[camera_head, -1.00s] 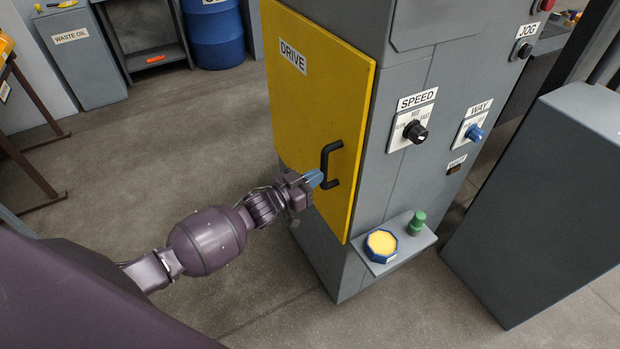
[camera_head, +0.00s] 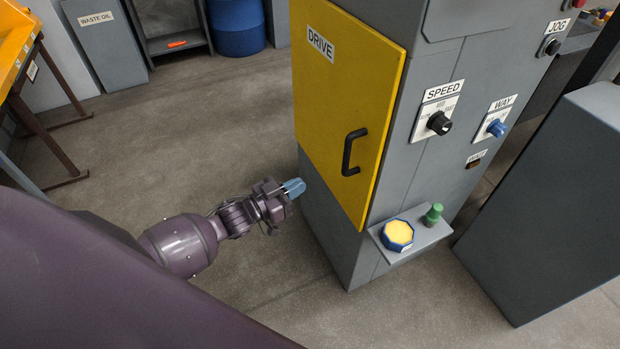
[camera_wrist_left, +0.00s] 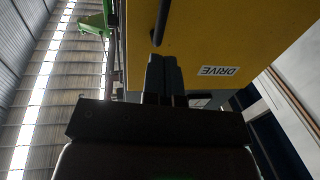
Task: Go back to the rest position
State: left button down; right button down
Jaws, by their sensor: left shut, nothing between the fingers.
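My left gripper (camera_head: 293,188) is shut and empty, with its blue fingertips together. It is to the left of the yellow DRIVE door (camera_head: 345,95) and apart from its black handle (camera_head: 352,152). The door looks closed on the grey cabinet (camera_head: 335,240). My right gripper is in neither view.
A small shelf with a yellow button (camera_head: 398,233) and a green knob (camera_head: 433,213) juts from the cabinet. A grey box (camera_head: 550,200) stands at the right. The WASTE OIL cabinet (camera_head: 105,50) and a blue drum (camera_head: 237,28) are at the back.

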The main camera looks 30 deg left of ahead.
pick_arm(q)
jog(key=s+f+n+g+y, duration=0.2)
jog(key=s+f+y, duration=0.2)
jog(key=s, duration=0.5)
jog(key=s+a+f+n+g+y, duration=0.1)
jog(key=s+f+n+g+y, duration=0.1)
jog(key=s+y, duration=0.3)
jog(key=s+f, duration=0.1)
jog(key=s, duration=0.3)
jog(key=shift+a+f+n, duration=0.3)
jog(key=shift+f+n, duration=0.05)
jog(key=shift+n, duration=0.05)
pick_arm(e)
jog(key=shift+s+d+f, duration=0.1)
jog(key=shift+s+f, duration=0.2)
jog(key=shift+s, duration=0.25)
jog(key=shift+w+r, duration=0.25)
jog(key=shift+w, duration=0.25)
